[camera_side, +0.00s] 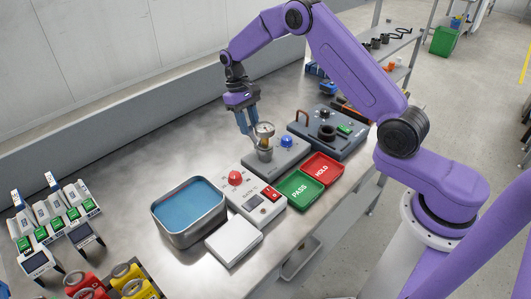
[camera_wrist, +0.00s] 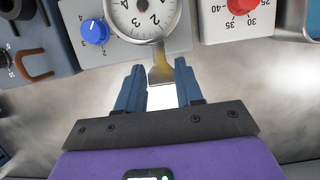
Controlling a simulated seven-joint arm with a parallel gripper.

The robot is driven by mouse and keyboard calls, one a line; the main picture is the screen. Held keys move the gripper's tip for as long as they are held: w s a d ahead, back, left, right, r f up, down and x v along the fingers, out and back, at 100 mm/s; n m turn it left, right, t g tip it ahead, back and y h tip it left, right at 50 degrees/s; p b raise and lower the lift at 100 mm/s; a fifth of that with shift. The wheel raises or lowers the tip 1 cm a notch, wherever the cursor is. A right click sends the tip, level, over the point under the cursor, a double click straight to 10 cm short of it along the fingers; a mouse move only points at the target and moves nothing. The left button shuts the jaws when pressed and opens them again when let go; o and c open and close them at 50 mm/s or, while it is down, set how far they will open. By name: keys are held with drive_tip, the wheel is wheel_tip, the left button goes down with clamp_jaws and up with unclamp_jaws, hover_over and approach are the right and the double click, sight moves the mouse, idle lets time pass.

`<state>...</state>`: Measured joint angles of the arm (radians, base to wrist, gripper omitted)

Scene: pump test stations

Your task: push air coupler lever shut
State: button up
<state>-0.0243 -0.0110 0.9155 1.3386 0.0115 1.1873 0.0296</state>
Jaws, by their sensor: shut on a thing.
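The station (camera_side: 287,158) is a grey box with a blue knob (camera_side: 286,141) and a round dial gauge (camera_side: 264,129) standing above a metal fitting (camera_side: 264,153). In the wrist view the gauge (camera_wrist: 146,14) is at the top, with a flat brass-coloured lever (camera_wrist: 161,68) reaching down from it. My gripper (camera_side: 250,132) is beside the gauge, on its left in the side view. The exact contact is hard to see.
A white box with a red knob (camera_side: 235,178) stands just left of the station. Green PASS (camera_side: 299,190) and red HOLD (camera_side: 323,168) trays lie in front. A dark station with an orange handle (camera_side: 303,116) is behind right. A blue-lined bin (camera_side: 188,210) stands left.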

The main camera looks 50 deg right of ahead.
drive_tip(key=shift+r, duration=0.15)
drive_tip(key=shift+s+r, duration=0.2)
drive_tip(key=shift+s, duration=0.1)
idle(0.3)
drive_tip(key=shift+s+r, duration=0.3)
drive_tip(key=shift+s, duration=0.05)
idle(0.3)
drive_tip(key=shift+s+r, duration=0.25)
drive_tip(key=shift+s, duration=0.1)
idle(0.3)
drive_tip(key=o, duration=0.7)
